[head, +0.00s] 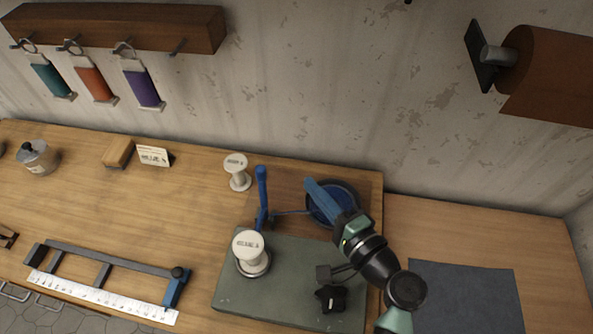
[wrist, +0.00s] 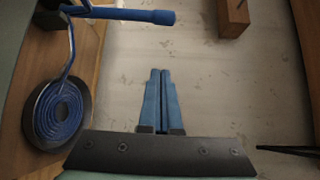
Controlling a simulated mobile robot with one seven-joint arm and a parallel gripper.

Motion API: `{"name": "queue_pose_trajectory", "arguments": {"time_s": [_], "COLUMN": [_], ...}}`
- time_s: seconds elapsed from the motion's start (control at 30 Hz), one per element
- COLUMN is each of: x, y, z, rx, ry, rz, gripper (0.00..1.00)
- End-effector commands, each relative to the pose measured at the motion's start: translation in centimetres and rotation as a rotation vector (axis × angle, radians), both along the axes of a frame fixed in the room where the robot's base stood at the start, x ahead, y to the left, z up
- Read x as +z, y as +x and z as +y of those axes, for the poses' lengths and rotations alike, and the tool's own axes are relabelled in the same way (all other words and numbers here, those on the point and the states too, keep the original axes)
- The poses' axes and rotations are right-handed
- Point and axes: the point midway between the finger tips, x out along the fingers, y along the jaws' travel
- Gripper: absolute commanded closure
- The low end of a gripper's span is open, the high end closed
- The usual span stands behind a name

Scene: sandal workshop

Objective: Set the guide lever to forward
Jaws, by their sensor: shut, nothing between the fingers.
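The guide lever (head: 262,190) appears to be the blue-handled post standing upright at the back left of the grey-green machine base (head: 290,290). Its handle also shows in the wrist view (wrist: 130,14), lying sideways at the top left. My gripper (head: 310,184) has its blue fingers together and empty, right of the lever, apart from it and over the dark dish. The wrist view shows the same closed fingers (wrist: 160,72). No forward marking on the lever is readable.
A dark dish with coiled blue cord (head: 322,205) sits behind the base. A white-topped spool (head: 249,245) and a black knob (head: 330,298) are on the base. Another spool (head: 237,170) stands behind left. A grey mat (head: 465,297) lies right. The wall is close behind.

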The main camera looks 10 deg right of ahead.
Motion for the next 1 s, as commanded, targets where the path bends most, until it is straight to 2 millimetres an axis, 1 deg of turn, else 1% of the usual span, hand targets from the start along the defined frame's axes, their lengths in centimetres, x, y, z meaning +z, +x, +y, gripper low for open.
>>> {"name": "queue_pose_trajectory", "arguments": {"time_s": [0.13, 0.3, 0.43, 0.53, 0.7, 1.0], "x": [0.2, -0.1, -0.4, 0.0, 0.0, -0.2], "y": [2.6, 5.9, 8.1, 6.7, 5.5, 5.1], "z": [1.3, 3.0, 4.0, 5.1, 6.3, 6.7], "rx": [0.005, 0.006, 0.003, 0.001, 0.001, 0.001], "ry": [-0.002, -0.005, -0.005, -0.003, -0.005, -0.006], "rz": [-0.002, -0.001, -0.001, 0.003, 0.000, -0.002], "gripper": [1.00, 1.00, 1.00, 1.00, 1.00, 1.00]}}
